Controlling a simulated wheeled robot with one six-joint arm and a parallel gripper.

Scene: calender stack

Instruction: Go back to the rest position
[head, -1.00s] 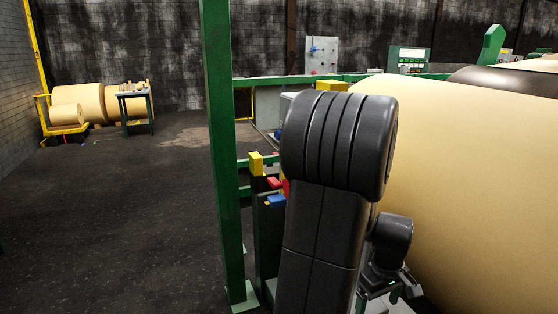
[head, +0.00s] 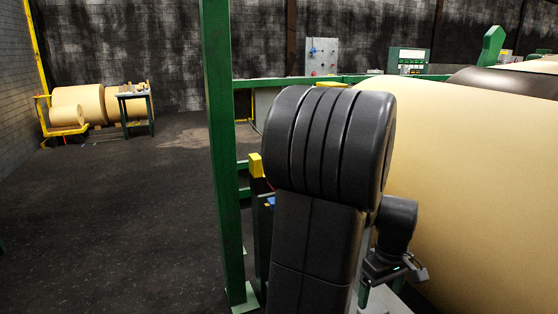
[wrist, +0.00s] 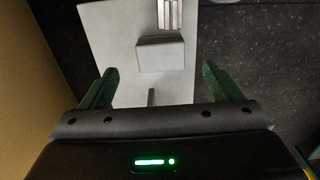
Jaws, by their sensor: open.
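My gripper (wrist: 157,92) is open in the wrist view, with its two green-tinted fingers wide apart and nothing between them. Beyond the fingers is a pale grey plate (wrist: 125,50) with a small grey block and a metal strip on it; I cannot tell exactly what they belong to. In the head view my gripper (head: 392,282) shows at the lower right of my dark arm, beside the large tan paper roll (head: 480,190). It looks apart from the roll.
A green post (head: 222,150) stands left of my arm. A yellow block (head: 255,165) sits close behind the arm. A green rail (head: 270,82) runs behind. Tan rolls (head: 90,103) and a small table (head: 135,95) stand far left. The dark floor (head: 120,220) at left is clear.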

